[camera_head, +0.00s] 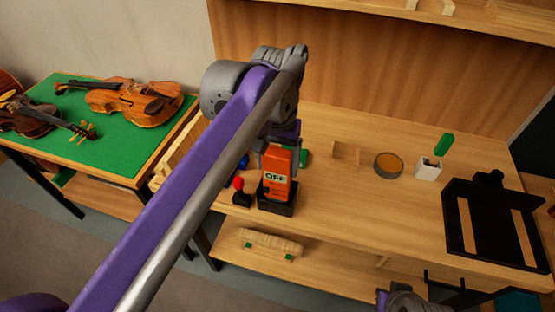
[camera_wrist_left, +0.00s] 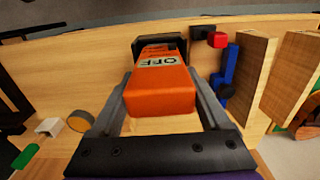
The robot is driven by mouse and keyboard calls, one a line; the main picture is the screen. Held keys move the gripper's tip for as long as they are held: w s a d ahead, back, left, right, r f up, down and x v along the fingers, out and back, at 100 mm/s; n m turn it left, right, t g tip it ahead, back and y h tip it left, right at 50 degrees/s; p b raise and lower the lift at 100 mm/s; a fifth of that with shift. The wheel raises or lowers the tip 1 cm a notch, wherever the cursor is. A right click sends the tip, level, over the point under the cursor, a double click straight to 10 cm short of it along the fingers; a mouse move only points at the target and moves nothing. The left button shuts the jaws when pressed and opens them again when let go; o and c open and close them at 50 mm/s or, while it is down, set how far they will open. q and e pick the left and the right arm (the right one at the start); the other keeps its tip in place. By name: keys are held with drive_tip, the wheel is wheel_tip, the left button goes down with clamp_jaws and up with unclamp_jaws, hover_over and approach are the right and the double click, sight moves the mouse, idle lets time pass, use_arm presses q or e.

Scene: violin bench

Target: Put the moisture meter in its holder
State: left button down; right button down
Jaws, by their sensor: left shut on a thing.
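The moisture meter (camera_head: 279,178) is an orange block with a pale display reading OFF. It stands about upright above the black holder (camera_head: 278,209) near the bench's front edge. My left gripper (camera_head: 278,150) is shut on the meter from above. In the left wrist view the meter (camera_wrist_left: 155,92) sits between the two fingers of the gripper (camera_wrist_left: 160,84), and its far end meets the dark holder (camera_wrist_left: 160,38). The meter's lower end is hidden by the holder's front wall, so I cannot tell how deep it sits. My right gripper's fingers are not in view.
A red-knobbed black item (camera_head: 240,191) stands just left of the holder. A wooden block (camera_head: 346,154), a round tin (camera_head: 388,165), a white cup (camera_head: 428,168) and a black rack (camera_head: 492,222) are to the right. Violins lie on a green table (camera_head: 72,142) at left.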

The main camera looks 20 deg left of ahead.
use_arm(q)
drive_tip(key=shift+f, duration=0.55)
unclamp_jaws()
wheel_tip(320, 180, up, 11)
drive_tip(key=shift+f+p, duration=0.1)
drive_tip(key=shift+p, duration=0.55)
